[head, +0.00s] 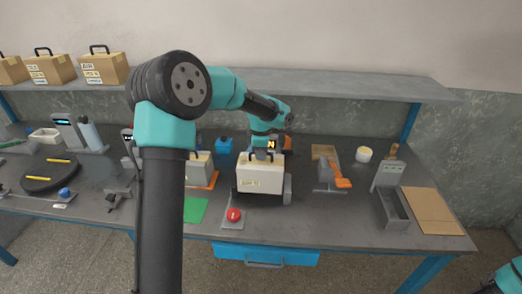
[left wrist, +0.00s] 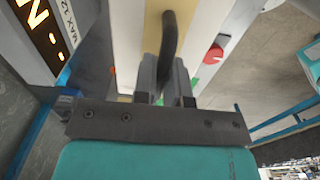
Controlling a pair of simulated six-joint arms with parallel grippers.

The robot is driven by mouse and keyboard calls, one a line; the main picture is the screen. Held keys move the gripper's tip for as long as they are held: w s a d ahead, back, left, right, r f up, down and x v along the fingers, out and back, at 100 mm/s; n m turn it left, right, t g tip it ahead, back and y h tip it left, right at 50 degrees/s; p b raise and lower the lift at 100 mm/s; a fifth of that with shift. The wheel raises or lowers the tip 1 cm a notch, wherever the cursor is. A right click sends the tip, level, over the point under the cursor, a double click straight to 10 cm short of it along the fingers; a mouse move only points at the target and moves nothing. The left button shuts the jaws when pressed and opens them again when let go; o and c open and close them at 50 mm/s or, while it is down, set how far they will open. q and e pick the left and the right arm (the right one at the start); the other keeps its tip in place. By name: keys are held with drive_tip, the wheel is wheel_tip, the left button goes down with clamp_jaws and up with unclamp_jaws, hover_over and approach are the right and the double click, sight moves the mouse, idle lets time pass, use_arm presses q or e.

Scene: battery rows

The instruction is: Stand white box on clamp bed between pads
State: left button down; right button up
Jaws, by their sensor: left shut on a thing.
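The white box (head: 260,178), with a label on its front, is upright at the middle of the bench in the head view. My left gripper (head: 266,155) is above it, shut on its dark handle. In the left wrist view the gripper (left wrist: 163,90) closes around the black handle (left wrist: 170,42) over the tan and white box top (left wrist: 144,30). A grey round clamp pad (head: 288,189) shows just right of the box. The clamp bed and the other pad are mostly hidden, so I cannot tell whether the box touches the bed. My right gripper is out of view.
A red button (head: 234,214) stands in front of the box. A grey case (head: 200,168) on an orange mat and a green mat (head: 195,210) are to the left. An orange-handled clamp (head: 336,180) is to the right. A lit display (left wrist: 42,28) is close by.

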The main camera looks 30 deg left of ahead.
sight(261, 163)
use_arm(q)
drive_tip(key=shift+r, duration=0.1)
drive_tip(key=shift+f, duration=2.5)
drive_tip(key=c, duration=1.2)
unclamp_jaws()
drive_tip(key=shift+f, duration=0.2)
drive_tip(key=shift+o, duration=0.2)
drive_tip(key=shift+r, duration=0.15)
wheel_tip(261, 163, up, 12)
